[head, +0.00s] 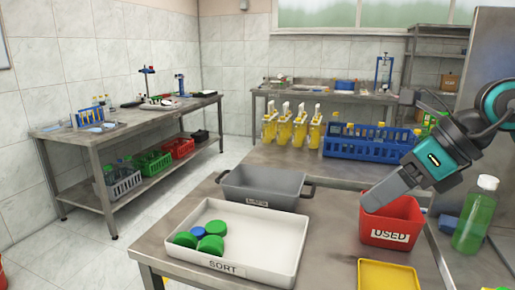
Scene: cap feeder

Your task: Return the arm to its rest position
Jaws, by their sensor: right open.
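My right arm (440,155) comes in from the right, with a teal and dark grey wrist. Its grey right gripper (372,203) points down and to the left, over the left part of the red bin (390,240) labelled USED. The gripper is open, and I see nothing held in it. The fingers overlap the bin's rim in the picture, and I cannot tell whether they touch it. The bin's inside is mostly hidden. My left gripper is not in view.
A white SORT tray (270,231) holds green caps (211,245) and a blue cap (199,232). Behind it is a grey bin (262,188). A yellow tray (388,275) lies in front. A green bottle (474,215) stands right. A blue rack (370,148) and yellow dispensers (299,133) stand behind.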

